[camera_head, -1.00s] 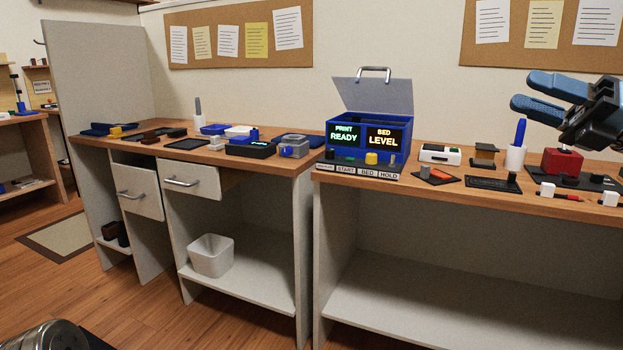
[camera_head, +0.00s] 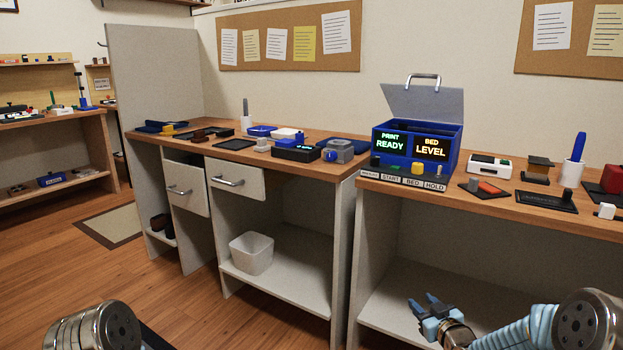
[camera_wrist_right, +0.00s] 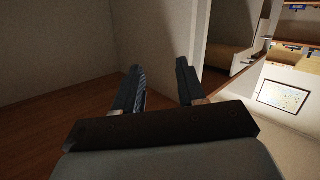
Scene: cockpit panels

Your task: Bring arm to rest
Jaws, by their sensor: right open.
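My right arm (camera_head: 535,325) comes in at the lower right of the head view, with a light blue sleeve and metal joint. Its gripper (camera_head: 428,302) is low in front of the right bench's open shelf, below the bench top. The two dark blue fingers stand apart. In the right wrist view the gripper (camera_wrist_right: 160,72) is open, with nothing between its fingers. A metal joint of mine (camera_head: 100,326) shows at the lower left. My left gripper is not in view.
The right bench (camera_head: 475,200) carries a blue box (camera_head: 417,148) with lit READY and LEVEL panels. The left bench (camera_head: 290,165) holds small items, with drawers (camera_head: 236,179) and a white bin (camera_head: 251,253) below. The wooden floor (camera_head: 180,300) is clear at left.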

